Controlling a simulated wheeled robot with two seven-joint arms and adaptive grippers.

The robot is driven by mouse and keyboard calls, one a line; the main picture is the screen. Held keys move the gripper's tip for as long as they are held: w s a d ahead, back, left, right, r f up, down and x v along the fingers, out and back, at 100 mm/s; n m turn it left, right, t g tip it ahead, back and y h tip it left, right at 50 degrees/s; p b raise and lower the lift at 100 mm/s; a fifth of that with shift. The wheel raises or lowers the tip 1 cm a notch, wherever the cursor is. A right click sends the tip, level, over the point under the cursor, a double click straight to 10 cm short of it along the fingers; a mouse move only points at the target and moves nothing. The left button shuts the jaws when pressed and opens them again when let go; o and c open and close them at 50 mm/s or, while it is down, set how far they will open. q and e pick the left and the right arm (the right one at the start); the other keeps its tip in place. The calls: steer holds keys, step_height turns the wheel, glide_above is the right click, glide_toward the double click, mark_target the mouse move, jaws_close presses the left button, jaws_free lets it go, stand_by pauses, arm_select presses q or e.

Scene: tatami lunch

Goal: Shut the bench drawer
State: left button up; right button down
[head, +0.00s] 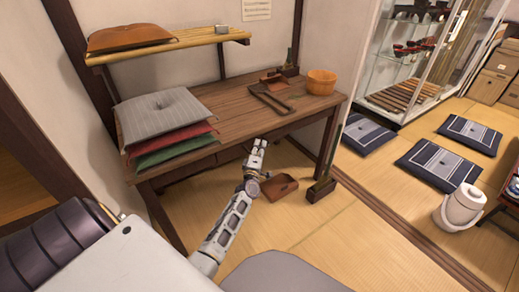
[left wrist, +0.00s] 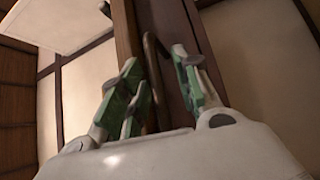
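The wooden bench (head: 225,105) stands against the wall, with a dark drawer front (head: 232,154) under its top edge. My left gripper (head: 257,145) is at the bench's front edge, in front of the drawer and partly covering it. In the left wrist view its green-padded fingers (left wrist: 162,88) are apart. A dark bent drawer handle (left wrist: 152,60) shows between them, against brown wood. I cannot tell whether the fingers touch the handle, or how far the drawer stands out. My right gripper is not in view.
Stacked cushions (head: 165,120) and a wooden tub (head: 321,82) stand on the bench. A brown dustpan-like piece (head: 279,187) lies on the floor beneath it. A shelf (head: 165,45) hangs above.

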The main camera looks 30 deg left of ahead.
arm_select(q)
steer(key=shift+s, duration=0.1)
steer(key=v, duration=1.1)
steer(key=shift+s+d, duration=0.15)
steer(key=shift+s, duration=0.15)
steer(key=shift+f, duration=0.1)
stand_by(0.8)
